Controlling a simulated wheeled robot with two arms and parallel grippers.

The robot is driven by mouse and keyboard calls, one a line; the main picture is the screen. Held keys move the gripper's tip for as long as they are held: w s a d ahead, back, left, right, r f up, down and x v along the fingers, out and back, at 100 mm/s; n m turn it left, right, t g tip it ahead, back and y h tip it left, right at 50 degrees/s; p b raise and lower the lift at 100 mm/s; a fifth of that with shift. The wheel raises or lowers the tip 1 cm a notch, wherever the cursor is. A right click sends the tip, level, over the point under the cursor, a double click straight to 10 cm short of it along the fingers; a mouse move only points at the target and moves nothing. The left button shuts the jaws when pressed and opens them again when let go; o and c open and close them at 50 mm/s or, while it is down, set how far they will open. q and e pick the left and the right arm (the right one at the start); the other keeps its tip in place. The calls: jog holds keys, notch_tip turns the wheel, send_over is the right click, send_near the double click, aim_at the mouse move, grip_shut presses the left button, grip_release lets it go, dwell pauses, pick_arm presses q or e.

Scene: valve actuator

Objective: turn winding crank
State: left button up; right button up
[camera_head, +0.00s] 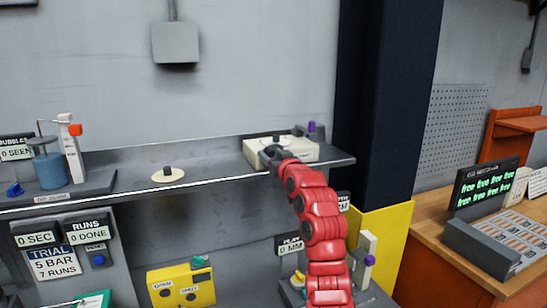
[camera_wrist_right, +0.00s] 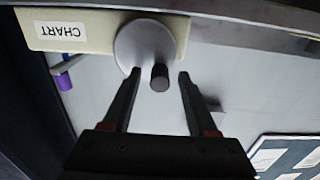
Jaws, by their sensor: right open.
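The likely winding crank is a grey disc (camera_wrist_right: 143,45) with a dark upright knob (camera_wrist_right: 159,78), on the cream box labelled CHART (camera_wrist_right: 95,30). In the head view this cream box (camera_head: 303,150) stands at the right end of the shelf, its disc partly hidden by my gripper. My right gripper (camera_head: 270,154) is at the box's front left. In the wrist view it is open, with one finger on each side of the knob and no clear contact. I cannot tell the remaining depth to the knob. My left gripper is not in view.
Another cream disc with a dark knob (camera_head: 168,174) sits mid-shelf. A blue jar (camera_head: 48,170) and a white stand (camera_head: 72,150) are at the shelf's left. A purple-topped part (camera_head: 316,130) is behind the box. A dark pillar (camera_head: 385,100) rises to the right.

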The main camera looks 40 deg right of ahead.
jog(key=shift+s+f+b, duration=0.1)
jog(key=shift+s+b, duration=0.2)
jog(key=shift+s, duration=0.2)
jog(key=b+v, duration=0.6)
jog(key=v, duration=1)
jog(key=shift+s, duration=0.25)
jog(key=shift+a+f, duration=0.1)
